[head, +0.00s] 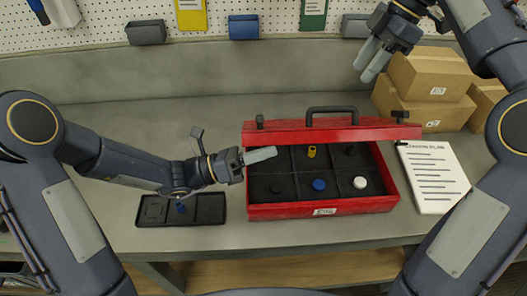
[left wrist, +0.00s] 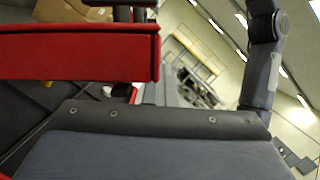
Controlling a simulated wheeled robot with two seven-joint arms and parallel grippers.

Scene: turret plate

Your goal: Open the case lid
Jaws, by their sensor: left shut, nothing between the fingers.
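The red case (head: 322,211) stands on the bench with its compartments exposed. Its lid (head: 335,133) is raised at the far side and seen nearly edge-on, with a dark handle (head: 332,110) on its edge. In the left wrist view the lid shows as a red panel (left wrist: 80,52). My left gripper (head: 274,153) is shut and empty above the case's left part, in front of the lid; I cannot tell whether it touches the lid. My right gripper (head: 364,73) is open and empty, high behind the lid's right end.
The case holds a yellow piece (head: 311,151), a blue piece (head: 319,184) and a white piece (head: 360,182). A dark tray (head: 153,221) lies left of the case. A printed sheet (head: 433,178) and cardboard boxes (head: 428,85) are on the right. The bench's back left is clear.

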